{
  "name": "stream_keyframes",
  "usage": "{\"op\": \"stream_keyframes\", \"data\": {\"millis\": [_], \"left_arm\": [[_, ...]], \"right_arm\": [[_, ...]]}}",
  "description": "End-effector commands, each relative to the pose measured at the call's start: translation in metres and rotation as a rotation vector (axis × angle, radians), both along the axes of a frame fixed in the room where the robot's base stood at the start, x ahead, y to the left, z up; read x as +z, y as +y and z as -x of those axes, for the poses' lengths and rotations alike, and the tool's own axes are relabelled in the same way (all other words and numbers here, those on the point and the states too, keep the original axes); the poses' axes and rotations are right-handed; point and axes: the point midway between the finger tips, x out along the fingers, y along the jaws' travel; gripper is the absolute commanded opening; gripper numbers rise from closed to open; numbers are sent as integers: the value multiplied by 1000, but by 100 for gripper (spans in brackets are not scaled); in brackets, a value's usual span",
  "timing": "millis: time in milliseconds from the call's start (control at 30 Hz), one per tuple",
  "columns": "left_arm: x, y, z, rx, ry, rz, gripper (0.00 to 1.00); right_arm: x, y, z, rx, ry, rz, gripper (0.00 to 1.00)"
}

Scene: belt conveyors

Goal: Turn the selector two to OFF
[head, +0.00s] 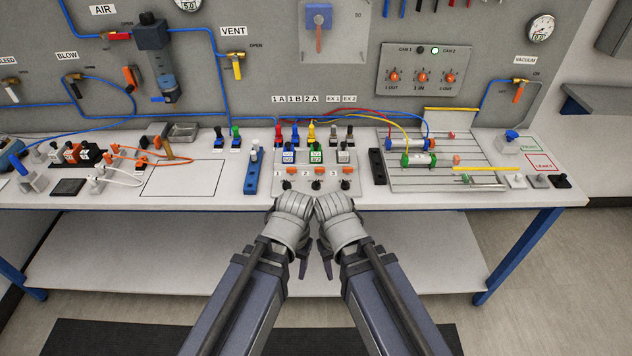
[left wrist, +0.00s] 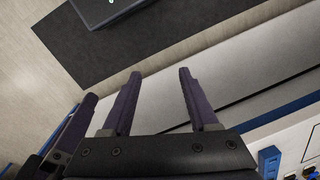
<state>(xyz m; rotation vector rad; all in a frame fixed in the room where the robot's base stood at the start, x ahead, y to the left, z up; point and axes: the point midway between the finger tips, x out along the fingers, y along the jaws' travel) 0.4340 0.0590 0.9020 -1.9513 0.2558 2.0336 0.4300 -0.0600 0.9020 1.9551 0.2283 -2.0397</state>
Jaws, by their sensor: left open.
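Selector two (head: 318,185) is a small black knob, the middle one of three on the front of the light control panel (head: 275,190). A "2" label is beside it. It is too small to tell which position it points to. My left gripper (head: 301,268) hangs in front of and below the table edge, fingers pointing down, apart from the knob. In the left wrist view its two dark fingers (left wrist: 161,74) are spread with nothing between them. My right gripper (head: 327,268) hangs beside it; its jaw opening cannot be told.
Selectors one (head: 288,185) and three (head: 345,184) flank the knob closely. Orange parts (head: 319,170) and upright coloured connectors (head: 316,153) stand behind. A blue block (head: 251,178) is left of the panel, a black block (head: 377,167) right. A lower shelf (head: 420,250) lies under the table.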

Motion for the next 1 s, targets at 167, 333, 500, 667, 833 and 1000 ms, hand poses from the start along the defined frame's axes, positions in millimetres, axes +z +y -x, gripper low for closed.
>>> {"op": "stream_keyframes", "data": {"millis": [167, 333, 500, 667, 833, 1000], "left_arm": [[31, -18, -78, -193, -8, 133, 64], [65, -27, -171, -463, -86, 297, 64], [90, -23, -236, -659, -188, 388, 64], [99, -20, -260, -742, -240, 416, 64], [97, -20, -260, -755, -247, 418, 64], [90, -22, -260, -754, -246, 418, 64]], "right_arm": [[32, 0, 0, 0, 0, 0, 50], [61, 0, 0, 0, 0, 0, 50], [78, 0, 0, 0, 0, 0, 50], [83, 0, 0, 0, 0, 0, 50], [81, 0, 0, 0, 0, 0, 50], [74, 0, 0, 0, 0, 0, 50]]}}
